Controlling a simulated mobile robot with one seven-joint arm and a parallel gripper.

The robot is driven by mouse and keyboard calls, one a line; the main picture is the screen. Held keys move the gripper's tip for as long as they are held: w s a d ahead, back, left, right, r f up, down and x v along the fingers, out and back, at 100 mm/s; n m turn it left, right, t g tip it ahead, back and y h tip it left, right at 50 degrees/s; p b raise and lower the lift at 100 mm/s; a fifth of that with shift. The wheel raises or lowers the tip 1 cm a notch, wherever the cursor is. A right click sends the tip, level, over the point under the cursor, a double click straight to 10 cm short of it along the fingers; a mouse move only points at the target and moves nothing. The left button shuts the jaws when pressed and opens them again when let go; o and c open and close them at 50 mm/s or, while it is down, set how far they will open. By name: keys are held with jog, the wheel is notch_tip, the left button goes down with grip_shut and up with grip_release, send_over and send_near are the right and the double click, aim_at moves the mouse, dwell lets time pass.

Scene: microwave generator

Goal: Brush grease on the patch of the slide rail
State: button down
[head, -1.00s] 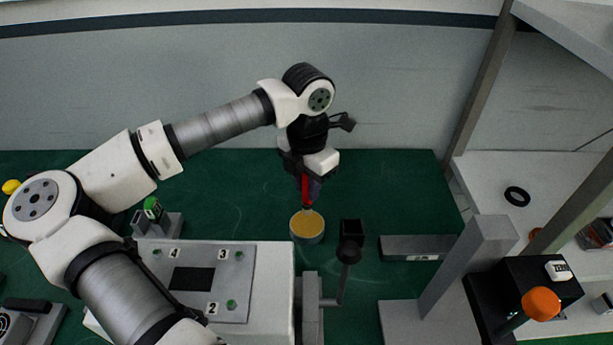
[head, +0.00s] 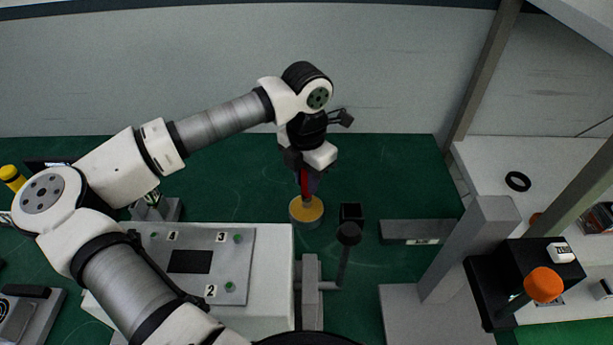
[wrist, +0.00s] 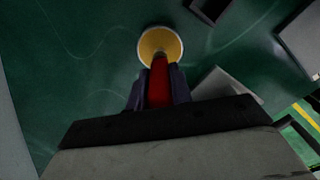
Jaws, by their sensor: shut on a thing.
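My gripper (head: 307,178) is shut on the red handle of a brush (head: 305,185), which points down. In the wrist view the red handle (wrist: 158,88) runs between the dark fingers. The brush's lower end is at a round tin of yellow grease (head: 306,212), which also shows in the wrist view (wrist: 160,44). The bristles overlap the yellow surface, and how deep they reach cannot be told. A low grey bar (head: 415,228) with a small pale mark lies right of the tin. It may be the slide rail, but I cannot see a clear patch on it.
A small black open box (head: 351,212) stands just right of the tin, near a lever with a dark knob (head: 348,234). A white unit with a numbered panel (head: 240,270) is at front left. A tall grey post (head: 470,245) stands at right. Green bench behind the tin is clear.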

jog(key=shift+f+b, duration=0.5)
jog(key=shift+b, duration=0.1)
dwell(0.4)
jog(key=shift+f+b, duration=0.1)
jog(key=shift+b, duration=0.4)
dwell(1.9)
jog(key=shift+r+p, duration=1.4)
jog(key=shift+r, duration=2.2)
